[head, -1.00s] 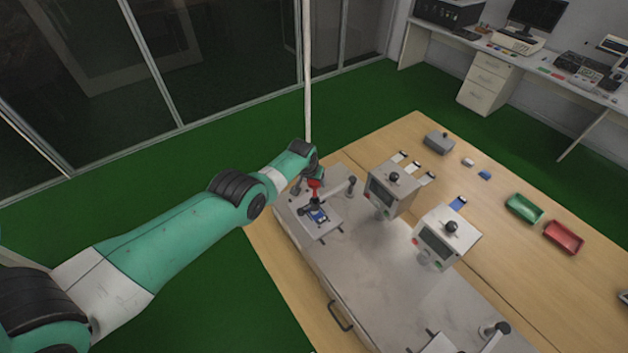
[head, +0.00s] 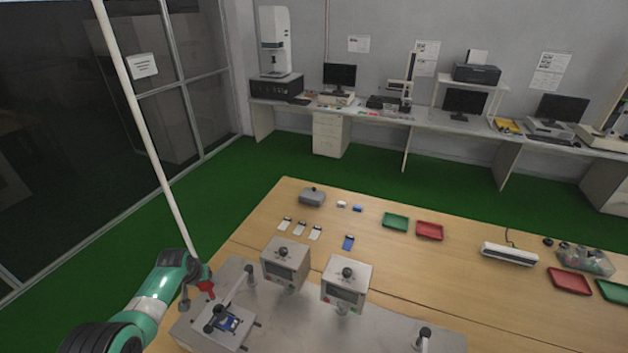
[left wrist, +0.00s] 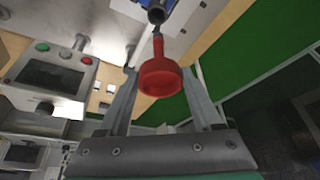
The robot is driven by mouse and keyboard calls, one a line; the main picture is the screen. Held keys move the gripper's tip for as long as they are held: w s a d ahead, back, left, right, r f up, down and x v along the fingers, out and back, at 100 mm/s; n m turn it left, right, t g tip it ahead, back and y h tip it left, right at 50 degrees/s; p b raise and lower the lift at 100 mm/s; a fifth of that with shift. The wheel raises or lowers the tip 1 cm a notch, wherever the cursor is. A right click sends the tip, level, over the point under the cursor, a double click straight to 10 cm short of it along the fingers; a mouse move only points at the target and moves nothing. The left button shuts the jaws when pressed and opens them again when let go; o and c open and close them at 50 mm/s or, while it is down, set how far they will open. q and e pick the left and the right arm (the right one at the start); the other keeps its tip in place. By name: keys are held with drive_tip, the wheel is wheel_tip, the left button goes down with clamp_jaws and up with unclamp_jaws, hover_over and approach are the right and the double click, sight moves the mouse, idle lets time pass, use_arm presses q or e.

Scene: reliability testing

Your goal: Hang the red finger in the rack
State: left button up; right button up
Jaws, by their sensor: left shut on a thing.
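The red finger (head: 206,288) shows in the head view above the near left test fixture (head: 244,343). My left gripper (head: 199,291) is shut on it. In the left wrist view the red finger (left wrist: 160,80) sits between the two grey fingers of my left gripper (left wrist: 160,92), its wide round end toward the camera. Its thin tip points away, close to a black round fixture part (left wrist: 157,13); I cannot tell whether they touch. A blue device (head: 229,323) lies on the fixture below. My right gripper is not in view. I cannot make out the rack.
Two grey control boxes with black knobs (head: 287,262) (head: 347,283) stand right of the fixture. Behind them are small phones (head: 300,228), a green tray (head: 396,222) and a red tray (head: 430,231). The table's middle is mostly clear.

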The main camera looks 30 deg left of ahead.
use_arm(q)
drive_tip(key=shift+f+b, duration=7.1)
drive_tip(key=shift+f, duration=0.65)
drive_tip(key=o, duration=1.4)
drive_tip(key=shift+r, duration=0.1)
drive_tip(key=p+v, duration=0.4)
drive_tip(key=p, duration=0.2)
drive_tip(key=p+v, duration=0.3)
drive_tip(key=p, duration=0.3)
drive_tip(key=p+v, duration=0.4)
drive_tip(key=p, duration=0.2)
drive_tip(key=shift+s+d+r, duration=0.1)
drive_tip(key=shift+d+r, duration=0.05)
drive_tip(key=shift+d, duration=0.35)
